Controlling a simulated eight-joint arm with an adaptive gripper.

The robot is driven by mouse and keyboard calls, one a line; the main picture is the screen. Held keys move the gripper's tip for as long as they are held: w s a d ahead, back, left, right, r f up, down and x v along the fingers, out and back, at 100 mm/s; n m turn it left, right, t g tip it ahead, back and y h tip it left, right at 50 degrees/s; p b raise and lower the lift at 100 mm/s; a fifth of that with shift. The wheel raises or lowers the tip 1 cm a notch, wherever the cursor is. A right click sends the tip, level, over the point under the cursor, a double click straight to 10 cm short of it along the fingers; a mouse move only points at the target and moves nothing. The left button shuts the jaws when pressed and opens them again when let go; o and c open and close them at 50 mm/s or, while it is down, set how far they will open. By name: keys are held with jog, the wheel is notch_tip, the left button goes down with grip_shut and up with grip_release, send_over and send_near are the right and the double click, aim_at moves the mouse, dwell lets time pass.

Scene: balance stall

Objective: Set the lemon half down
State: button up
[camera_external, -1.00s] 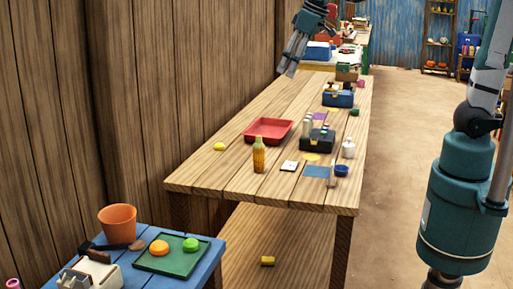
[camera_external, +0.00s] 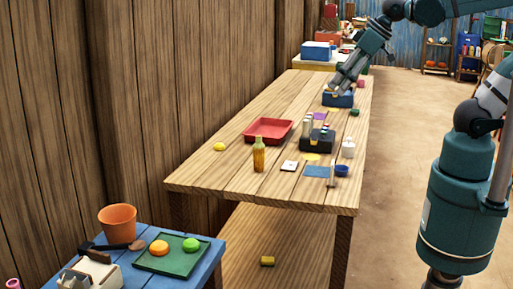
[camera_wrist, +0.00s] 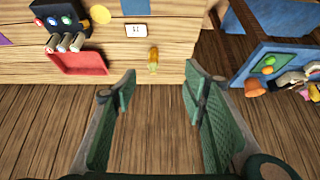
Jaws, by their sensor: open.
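A small yellow piece that looks like the lemon half (camera_external: 219,147) rests on the wooden table (camera_external: 215,177), near its left edge and left of the red tray (camera_external: 268,129). My gripper (camera_external: 338,93) appears in front of the blue box in the external view, well away from the yellow piece; its exact height is unclear. In the wrist view my gripper (camera_wrist: 158,80) has its fingers wide apart with nothing between them. I cannot make out the lemon half in that view.
An amber bottle (camera_external: 259,155), a white card (camera_external: 289,166), a dark caddy (camera_external: 317,142) and a blue mat (camera_external: 318,172) are on the table. A blue side table (camera_external: 213,262) bears a green tray (camera_external: 180,263) and an orange pot (camera_external: 118,222). Bare wood surrounds the yellow piece.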

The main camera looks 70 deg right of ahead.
jog(key=shift+t, duration=0.3)
jog(key=shift+s+a+f, duration=0.15)
jog(key=shift+s+f, duration=0.3)
jog(key=shift+s, duration=0.25)
jog(key=shift+s+a+f, duration=0.1)
jog(key=shift+s+f, duration=0.35)
jog(key=shift+s, duration=0.3)
jog(key=shift+s+a+f, duration=0.15)
jog(key=shift+s+f, duration=0.3)
jog(key=shift+s, duration=0.25)
